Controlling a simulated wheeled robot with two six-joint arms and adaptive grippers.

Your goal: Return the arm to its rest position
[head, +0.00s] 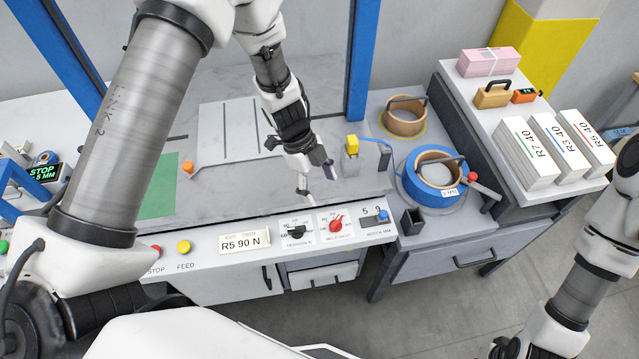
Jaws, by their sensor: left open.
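My left arm comes in from the left and reaches over the grey machine table (230,190). My left gripper (317,180) is open and empty. Its fingers are spread above the front part of the table, behind the control panel (215,262) with its dials. I see no object between the fingers. My right arm shows at the right edge and lower right, and its gripper is not clearly in view.
A blue upright post (360,60) stands close behind the left gripper. Paper stacks (527,150) stand on the right shelf. Floor is free at the lower middle.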

